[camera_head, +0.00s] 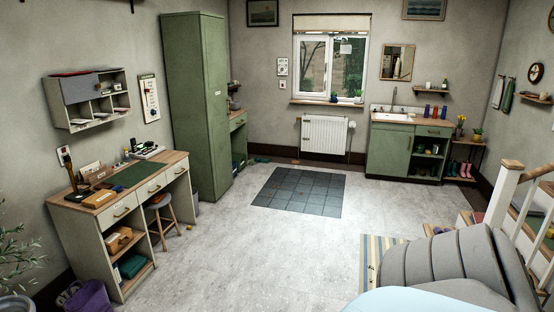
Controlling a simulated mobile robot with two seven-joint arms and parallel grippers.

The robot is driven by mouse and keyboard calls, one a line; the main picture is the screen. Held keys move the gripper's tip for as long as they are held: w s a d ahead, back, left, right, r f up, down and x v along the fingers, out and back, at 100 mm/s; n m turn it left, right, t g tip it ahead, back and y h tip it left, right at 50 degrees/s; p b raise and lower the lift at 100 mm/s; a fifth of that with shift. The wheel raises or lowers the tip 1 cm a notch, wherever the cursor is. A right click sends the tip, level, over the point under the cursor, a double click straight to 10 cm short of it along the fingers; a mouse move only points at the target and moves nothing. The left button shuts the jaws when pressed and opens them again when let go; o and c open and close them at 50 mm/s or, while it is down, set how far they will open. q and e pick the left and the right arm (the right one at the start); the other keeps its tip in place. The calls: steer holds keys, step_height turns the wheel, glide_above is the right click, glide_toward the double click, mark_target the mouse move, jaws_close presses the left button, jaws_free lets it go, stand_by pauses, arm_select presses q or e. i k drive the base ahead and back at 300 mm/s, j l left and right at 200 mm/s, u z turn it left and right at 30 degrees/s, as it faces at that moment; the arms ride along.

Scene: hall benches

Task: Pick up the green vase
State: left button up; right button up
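I cannot make out a green vase for certain anywhere in this head view. Several small coloured vessels (435,111), red and blue-purple, stand at the back of the sink counter, too small to tell their shape well. Neither of my grippers is in view.
A desk (100,215) with a stool (160,215) stands left, beside a tall green cabinet (195,110). The green sink unit (390,150) is at the back. A dark mat (297,190) lies mid-floor. A grey ribbed shape (440,262) blocks the lower right; the floor (250,250) is mostly clear.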

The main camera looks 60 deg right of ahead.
mark_target(434, 168)
steer(key=l+z, duration=0.2)
steer(key=l, duration=0.15)
steer(key=i+l+z, duration=0.15)
steer(key=l, duration=0.2)
steer(key=i+l+z, duration=0.25)
steer(key=l+z, duration=0.25)
steer(key=i+l+z, duration=0.3)
steer(key=l+z, duration=0.15)
steer(key=i+l+z, duration=0.65)
steer(key=i+z, duration=0.15)
steer(key=z, duration=0.15)
steer(key=i+z, duration=0.3)
steer(key=i, duration=4.5)
steer(key=i+z, duration=0.4)
steer(key=i, duration=0.3)
steer(key=i+j+z, duration=0.15)
steer(key=i+z, duration=0.3)
steer(key=i, duration=0.2)
steer(key=i+j+z, duration=0.15)
steer(key=i+z, duration=0.2)
steer(key=i+j+z, duration=0.3)
steer(key=i, duration=0.15)
